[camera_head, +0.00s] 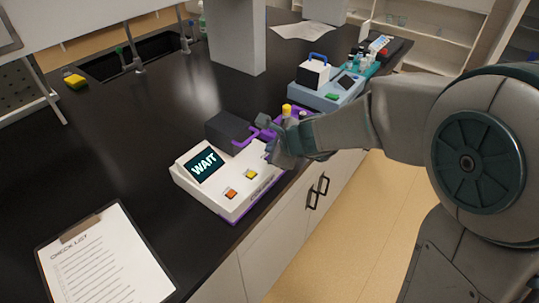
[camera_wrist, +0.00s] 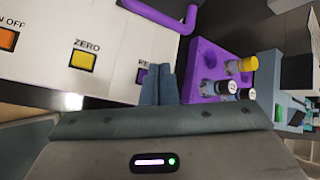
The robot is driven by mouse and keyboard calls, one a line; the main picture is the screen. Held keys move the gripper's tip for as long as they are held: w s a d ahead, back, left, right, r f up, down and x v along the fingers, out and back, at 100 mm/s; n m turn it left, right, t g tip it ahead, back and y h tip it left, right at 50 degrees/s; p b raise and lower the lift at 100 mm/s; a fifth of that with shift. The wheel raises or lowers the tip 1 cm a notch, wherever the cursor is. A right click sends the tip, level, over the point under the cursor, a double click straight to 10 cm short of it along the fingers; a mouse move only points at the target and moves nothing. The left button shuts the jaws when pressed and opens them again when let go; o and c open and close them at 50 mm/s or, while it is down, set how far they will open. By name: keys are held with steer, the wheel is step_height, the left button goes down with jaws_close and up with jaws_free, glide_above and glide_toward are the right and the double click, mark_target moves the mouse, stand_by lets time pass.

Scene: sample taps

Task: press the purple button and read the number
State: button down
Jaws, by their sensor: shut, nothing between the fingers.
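The white instrument (camera_head: 228,205) stands on the black bench, and its screen (camera_head: 205,167) reads "WAIT"; no number shows. Its orange button (camera_head: 231,194) and yellow button (camera_head: 251,174) are in plain view. In the wrist view the yellow button (camera_wrist: 83,61) is labelled "ZERO". The purple button (camera_wrist: 142,76) lies to its right, its label partly hidden by my fingers. My gripper (camera_head: 272,154) is shut and empty, over the right end of the panel. In the wrist view its fingertips (camera_wrist: 166,69) overlap the purple button's right side; I cannot tell whether they touch it.
A purple rack (camera_wrist: 203,60) with a yellow-capped vial (camera_wrist: 240,66) and two other vials stands right beside my fingers. A dark box with a purple handle (camera_head: 243,140) is behind. A blue device (camera_head: 326,92) stands farther back. A clipboard (camera_head: 105,262) lies at front left.

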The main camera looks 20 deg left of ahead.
step_height(320, 180, up, 5)
steer(key=p, duration=0.4)
steer(key=shift+r+p, duration=0.1)
steer(key=shift+p, duration=0.3)
stand_by(0.4)
steer(key=s+d+r+n+g+h, duration=0.1)
steer(key=s+d+n+h, duration=0.1)
steer(key=s+d+n, duration=0.3)
steer(key=s+d+r+n+g+h, duration=0.1)
steer(key=s+d+n, duration=0.5)
steer(key=d, duration=0.8)
steer(key=s+d+r+n+h, duration=0.1)
steer(key=s+d+n+h, duration=0.3)
steer(key=s+d+n, duration=0.2)
steer(key=s+d, duration=0.2)
steer(key=d, duration=0.1)
steer(key=shift+d+r+g, duration=0.35)
steer(key=shift+d+g, duration=0.05)
